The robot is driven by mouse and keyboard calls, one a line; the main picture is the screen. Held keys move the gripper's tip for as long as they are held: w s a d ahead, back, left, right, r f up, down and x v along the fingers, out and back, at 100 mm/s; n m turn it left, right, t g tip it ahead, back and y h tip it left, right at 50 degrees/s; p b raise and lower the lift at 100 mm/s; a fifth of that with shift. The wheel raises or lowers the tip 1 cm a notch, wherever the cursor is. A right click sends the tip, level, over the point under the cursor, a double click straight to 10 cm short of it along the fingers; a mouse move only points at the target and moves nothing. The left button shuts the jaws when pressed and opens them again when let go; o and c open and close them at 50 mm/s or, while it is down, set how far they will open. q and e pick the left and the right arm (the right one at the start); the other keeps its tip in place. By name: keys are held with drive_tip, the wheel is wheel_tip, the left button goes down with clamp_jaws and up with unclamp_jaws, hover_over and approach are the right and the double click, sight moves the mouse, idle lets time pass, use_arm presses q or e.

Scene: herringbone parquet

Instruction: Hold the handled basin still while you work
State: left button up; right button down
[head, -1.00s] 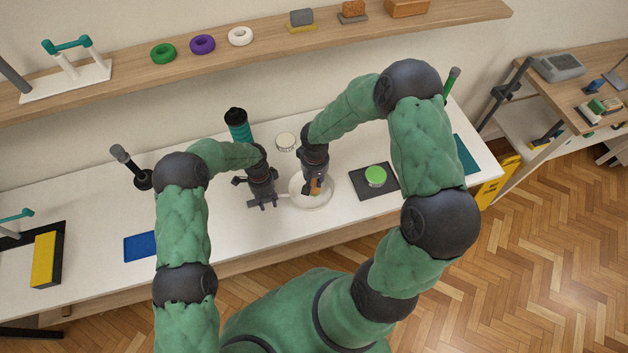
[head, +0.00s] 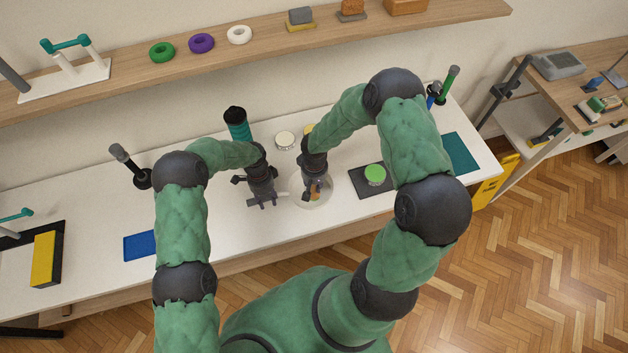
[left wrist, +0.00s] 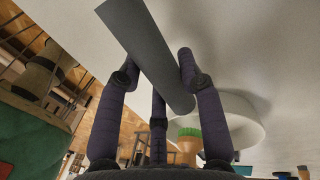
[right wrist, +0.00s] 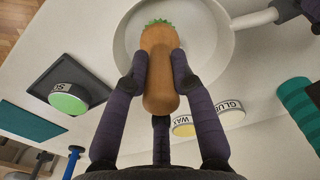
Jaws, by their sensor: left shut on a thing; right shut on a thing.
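The white handled basin (head: 326,199) stands on the white table in the head view. It also shows in the left wrist view (left wrist: 234,118) and the right wrist view (right wrist: 205,45). My left gripper (head: 263,202) is shut on its handle (left wrist: 145,50), which sticks out to the left of the bowl. My right gripper (head: 313,188) is over the bowl, shut on a brush (right wrist: 158,72) with a wooden handle and green bristles. The bristles point down into the basin; whether they touch its floor I cannot tell.
A green-topped jar (head: 375,175) stands on a dark pad (head: 359,185) to the right. A pale-lidded jar (head: 285,140) and a teal bottle (head: 238,125) stand behind. A blue mat (head: 139,246) lies at the left, a teal mat (head: 460,153) at the right.

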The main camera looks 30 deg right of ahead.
drive_tip(key=shift+f, duration=0.85)
drive_tip(key=shift+w+d+f, duration=0.1)
drive_tip(key=shift+w+f, duration=0.3)
drive_tip(key=shift+w, duration=0.1)
drive_tip(key=shift+w+d+f, duration=0.1)
drive_tip(key=shift+w+d, duration=0.1)
drive_tip(key=shift+w, duration=0.75)
drive_tip(key=shift+w+d+r, duration=0.1)
drive_tip(key=shift+w+d, duration=0.15)
drive_tip(key=shift+w, duration=0.7)
drive_tip(key=shift+w+d+f, duration=0.1)
drive_tip(key=shift+w+d, duration=0.1)
drive_tip(key=shift+w, duration=0.75)
drive_tip(key=shift+s+a, duration=0.25)
drive_tip(key=shift+s, duration=0.85)
drive_tip(key=shift+s+a, duration=0.2)
drive_tip(key=shift+s, duration=0.85)
drive_tip(key=shift+s+a, duration=0.25)
drive_tip(key=shift+s, duration=0.85)
drive_tip(key=shift+s+r, duration=0.15)
drive_tip(key=shift+r, duration=3.85)
drive_tip(key=shift+f, duration=0.15)
